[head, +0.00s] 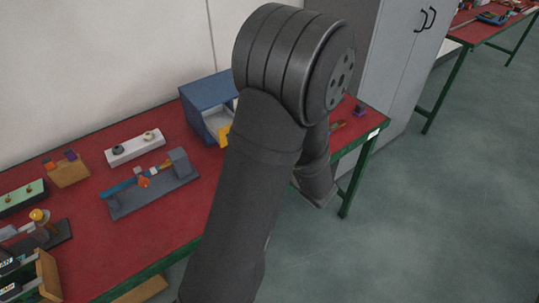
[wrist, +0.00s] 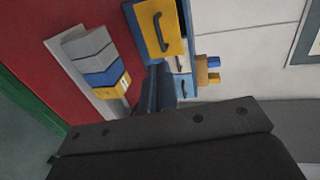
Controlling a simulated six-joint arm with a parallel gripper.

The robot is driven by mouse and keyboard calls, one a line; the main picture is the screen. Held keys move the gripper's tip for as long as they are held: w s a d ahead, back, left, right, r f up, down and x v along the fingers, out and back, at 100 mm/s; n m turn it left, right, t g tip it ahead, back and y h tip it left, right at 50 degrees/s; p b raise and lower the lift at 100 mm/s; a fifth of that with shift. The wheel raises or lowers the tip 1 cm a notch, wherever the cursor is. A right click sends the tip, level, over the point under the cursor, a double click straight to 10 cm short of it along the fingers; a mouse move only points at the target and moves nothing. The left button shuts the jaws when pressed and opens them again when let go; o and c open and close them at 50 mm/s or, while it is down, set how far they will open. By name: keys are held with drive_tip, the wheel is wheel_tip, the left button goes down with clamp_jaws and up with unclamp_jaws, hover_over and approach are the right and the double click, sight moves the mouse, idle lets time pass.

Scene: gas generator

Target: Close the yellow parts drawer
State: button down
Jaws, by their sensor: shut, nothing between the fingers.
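A blue parts cabinet (head: 207,92) stands at the back of the red table, partly hidden by my arm in the head view. The yellow drawer (head: 224,134) shows there only as a small piece beside the arm, with a pale open interior behind it, so it looks pulled out. In the wrist view the yellow drawer's front (wrist: 172,41) has a black handle. My gripper (wrist: 160,70) shows as dark fingers just below that front, shut and empty. I cannot tell whether they touch it. In the head view my gripper is hidden behind the arm.
The wrist view shows a pale tray (wrist: 68,50) with grey, blue and yellow blocks beside the cabinet. A grey fixture (head: 150,190) and a white block (head: 135,147) stand left of the cabinet on the table. A grey locker (head: 390,60) stands behind right.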

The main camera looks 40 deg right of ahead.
drive_tip(key=x, duration=0.9)
drive_tip(key=shift+w, duration=0.4)
drive_tip(key=shift+f, duration=0.1)
drive_tip(key=x, duration=0.3)
drive_tip(key=r+x, duration=0.1)
drive_tip(key=x, duration=0.3)
drive_tip(key=r+x, duration=0.1)
drive_tip(key=x, duration=0.3)
drive_tip(key=shift+w+r, duration=0.25)
drive_tip(key=shift+w, duration=0.1)
drive_tip(key=shift+s, duration=0.1)
drive_tip(key=v, duration=1.4)
drive_tip(key=shift+s+d, duration=0.1)
